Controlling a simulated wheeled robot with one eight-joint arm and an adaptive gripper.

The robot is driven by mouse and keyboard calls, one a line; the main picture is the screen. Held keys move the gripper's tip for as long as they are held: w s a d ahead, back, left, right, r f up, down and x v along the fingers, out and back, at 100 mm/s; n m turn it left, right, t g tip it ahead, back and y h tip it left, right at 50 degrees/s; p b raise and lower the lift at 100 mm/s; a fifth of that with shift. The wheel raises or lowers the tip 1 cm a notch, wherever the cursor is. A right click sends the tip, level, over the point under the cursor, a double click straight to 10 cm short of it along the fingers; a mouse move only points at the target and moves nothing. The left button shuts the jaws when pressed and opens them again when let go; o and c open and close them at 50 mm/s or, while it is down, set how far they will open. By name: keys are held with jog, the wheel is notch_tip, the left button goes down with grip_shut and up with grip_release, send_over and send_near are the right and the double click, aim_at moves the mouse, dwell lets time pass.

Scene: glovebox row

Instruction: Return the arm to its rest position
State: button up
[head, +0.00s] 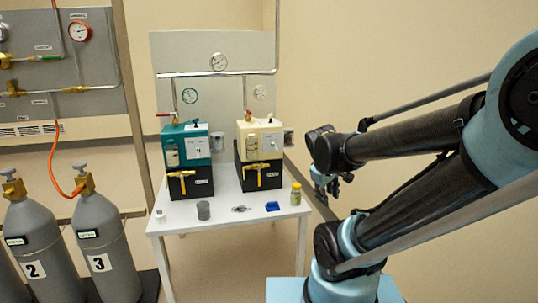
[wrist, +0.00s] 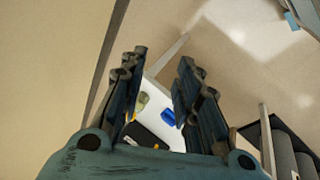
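My gripper (head: 327,184) hangs from my arm at the right of the head view, in the air to the right of the white table (head: 240,219). In the wrist view its two dark fingers (wrist: 163,58) stand wide apart with nothing between their tips, so it is open and empty. My arm is folded above my light blue base. The gripper is apart from the table and everything on it.
On the table stand a teal machine (head: 186,143) and a cream machine (head: 260,140) on black bases. Grey cylinders (head: 101,235) stand left. The right wall is bare.

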aim_at(197, 150)
jog(key=s+a+f+m+g+y, duration=0.1)
jog(key=s+f+m+g+y, duration=0.2)
jog(key=s+m, duration=0.5)
jog(key=w+a+r+n+t+h, duration=0.1)
jog(key=w+r+n+t+h, duration=0.3)
jog(key=w+n, duration=0.75)
jog(key=w+a+r+n+t, duration=0.3)
jog(key=w+a+n+t, duration=0.1)
jog(key=w+a+n, duration=0.7)
jog(key=w+a+r+n+t+y, duration=0.1)
jog(key=w+a+n+t, duration=0.25)
jog(key=a, duration=0.45)
jog(key=w+a+r+n+t+y, duration=0.15)
jog(key=a+n, duration=0.25)
jog(key=a, duration=0.5)
jog(key=s+a+f+n+t+y, duration=0.1)
jog(key=s+a+n+t+y, duration=0.15)
jog(key=a+n, duration=0.45)
jog(key=s+a+f+n+t+y, duration=0.1)
jog(key=s+a+n+y, duration=0.2)
jog(key=a, duration=0.9)
jog(key=x, duration=1.7)
jog(key=shift+d+f, duration=0.2)
grip_shut()
